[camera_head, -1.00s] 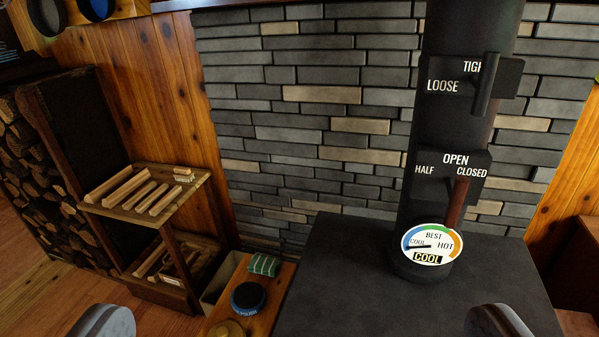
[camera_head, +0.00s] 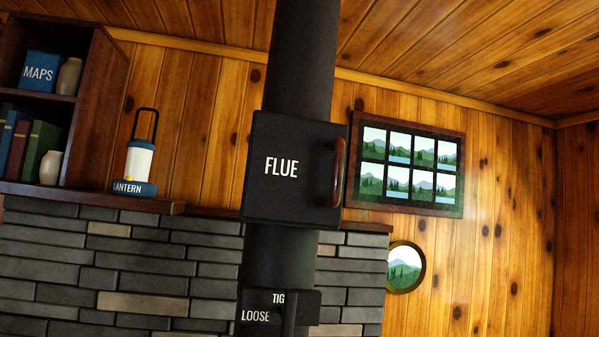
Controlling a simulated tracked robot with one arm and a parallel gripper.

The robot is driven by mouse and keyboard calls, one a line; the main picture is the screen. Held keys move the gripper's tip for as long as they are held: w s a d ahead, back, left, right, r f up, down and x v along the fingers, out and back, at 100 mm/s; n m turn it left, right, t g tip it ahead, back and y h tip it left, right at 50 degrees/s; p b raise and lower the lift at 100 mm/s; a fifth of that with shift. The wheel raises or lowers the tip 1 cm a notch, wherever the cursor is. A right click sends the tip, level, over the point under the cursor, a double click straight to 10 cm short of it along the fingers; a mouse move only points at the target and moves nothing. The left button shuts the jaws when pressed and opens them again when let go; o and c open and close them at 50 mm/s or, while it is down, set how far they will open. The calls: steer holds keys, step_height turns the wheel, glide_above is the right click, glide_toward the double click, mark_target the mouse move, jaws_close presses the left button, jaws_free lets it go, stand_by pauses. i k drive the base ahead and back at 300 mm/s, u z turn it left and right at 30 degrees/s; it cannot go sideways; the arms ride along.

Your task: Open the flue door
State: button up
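The flue door (camera_head: 275,195) is a dark square panel lettered "FLUE" on the black stovepipe (camera_head: 302,60). It sits flat against its box and looks shut. Its upright reddish-brown handle (camera_head: 338,172) is on the door's right side.
A brick wall (camera_head: 130,270) is behind the pipe. A lantern (camera_head: 139,160) stands on the mantel left of the flue door, beside a bookshelf (camera_head: 105,90). A paned window (camera_head: 408,165) and a round window (camera_head: 405,268) are on the wood wall at right.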

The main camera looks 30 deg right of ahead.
mark_target(297, 170)
steer(key=k, duration=1)
steer(key=z, duration=0.45)
steer(key=i, duration=1.45)
steer(key=u, duration=0.45)
